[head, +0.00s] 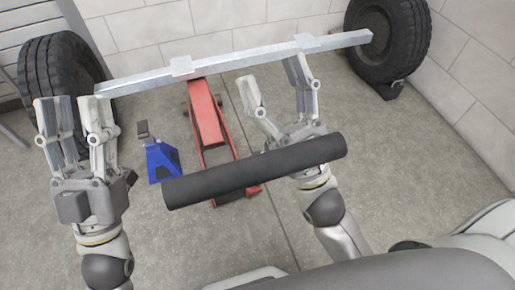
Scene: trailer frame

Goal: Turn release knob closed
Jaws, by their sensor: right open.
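A red floor jack (207,118) stands on the floor under a silver trailer beam (240,60). A thick black bar (255,171), which looks like the jack's handle, crosses the foreground, tilted up to the right. I cannot make out a release knob on it. My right gripper (274,77) is open, its fingers pointing toward the beam; the bar covers part of its wrist. I cannot tell whether they touch. My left gripper (77,103) is at the left, clear of the bar. Its fingers stand apart with nothing between them.
A blue jack stand (160,160) is on the floor left of the jack. Black tires (58,75) and (390,35) stand at the beam's two ends. A pale block wall (160,38) closes off the back. The floor at right (410,135) is clear.

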